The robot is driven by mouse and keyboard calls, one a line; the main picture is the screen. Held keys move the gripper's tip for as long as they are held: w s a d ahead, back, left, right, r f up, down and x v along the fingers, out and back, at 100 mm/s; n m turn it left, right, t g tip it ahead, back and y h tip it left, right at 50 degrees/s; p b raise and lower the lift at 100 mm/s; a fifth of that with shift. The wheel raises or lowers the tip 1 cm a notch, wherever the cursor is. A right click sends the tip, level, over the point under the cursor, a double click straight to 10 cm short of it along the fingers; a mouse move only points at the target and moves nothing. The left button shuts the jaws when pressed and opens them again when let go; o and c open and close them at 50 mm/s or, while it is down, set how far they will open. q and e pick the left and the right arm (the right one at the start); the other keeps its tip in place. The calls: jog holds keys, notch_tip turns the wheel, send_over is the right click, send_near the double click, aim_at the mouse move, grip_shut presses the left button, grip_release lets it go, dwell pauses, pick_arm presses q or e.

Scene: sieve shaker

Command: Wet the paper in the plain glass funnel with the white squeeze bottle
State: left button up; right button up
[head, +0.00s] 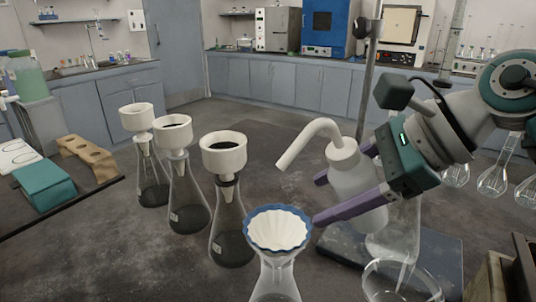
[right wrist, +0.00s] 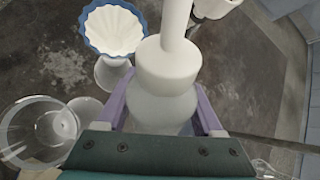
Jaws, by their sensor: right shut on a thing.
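The white squeeze bottle (head: 352,180) is held off the table by my right gripper (head: 325,200), whose purple fingers close on its body. In the right wrist view the bottle (right wrist: 168,65) stands between the fingers (right wrist: 160,105). Its bent spout points left and down. White fluted paper (head: 278,228) lines a funnel with a blue rim (head: 250,218) at front centre. The spout tip shows above this paper in the head view, apart from it. In the wrist view the paper (right wrist: 115,30) lies left of the bottle, and the spout end is cut off. My left gripper is out of view.
Several white funnels stand on flasks left of the paper, the nearest one (head: 223,155) close to it. A clear glass vessel (head: 400,280) stands at front right. A metal rod (head: 366,75) rises behind the bottle. Dark table shows bare behind the flasks.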

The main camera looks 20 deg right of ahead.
notch_tip(320, 180, down, 5)
jog(key=b, duration=0.3)
jog(key=shift+f+b, duration=0.2)
jog(key=shift+b, duration=0.2)
dwell(1.1)
dwell(0.6)
